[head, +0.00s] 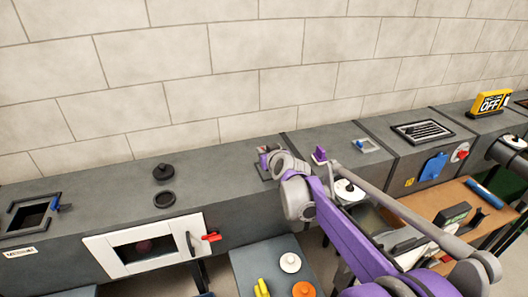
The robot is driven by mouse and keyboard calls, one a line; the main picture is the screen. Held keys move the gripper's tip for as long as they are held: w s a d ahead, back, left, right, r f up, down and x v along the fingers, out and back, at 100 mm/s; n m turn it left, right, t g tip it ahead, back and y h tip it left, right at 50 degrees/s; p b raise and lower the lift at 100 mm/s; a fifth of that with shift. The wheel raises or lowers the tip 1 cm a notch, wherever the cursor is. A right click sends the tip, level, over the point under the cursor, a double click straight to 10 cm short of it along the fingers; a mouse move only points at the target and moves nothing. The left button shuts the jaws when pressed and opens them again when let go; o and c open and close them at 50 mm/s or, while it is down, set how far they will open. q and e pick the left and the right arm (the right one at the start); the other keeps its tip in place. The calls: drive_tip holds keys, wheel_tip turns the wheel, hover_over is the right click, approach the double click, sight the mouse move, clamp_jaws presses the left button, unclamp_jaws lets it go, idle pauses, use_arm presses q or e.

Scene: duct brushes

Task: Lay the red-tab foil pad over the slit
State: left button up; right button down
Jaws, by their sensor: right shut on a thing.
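My right gripper (265,158) is at the end of the purple and grey arm, low over the back of the grey duct top. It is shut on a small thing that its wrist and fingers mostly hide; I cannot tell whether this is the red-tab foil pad. A small dark plate (263,173) shows just below the fingers; whether they touch it is unclear. I cannot make out the slit or a red tab. To the right, a small purple piece (319,154) stands on the duct top. My left gripper is not in view.
A pale square frame (367,146) and a dark grille (422,131) lie farther right. A black knob (163,171) and ring (164,199) sit left. A white-framed window (145,246) has a red-tipped handle.

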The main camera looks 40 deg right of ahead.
sight(264, 174)
drive_tip(key=shift+f, duration=0.3)
drive_tip(key=shift+f+b, duration=1.45)
drive_tip(key=shift+f, duration=1.2)
drive_tip(key=c, duration=0.8)
unclamp_jaws()
drive_tip(key=shift+c, duration=0.2)
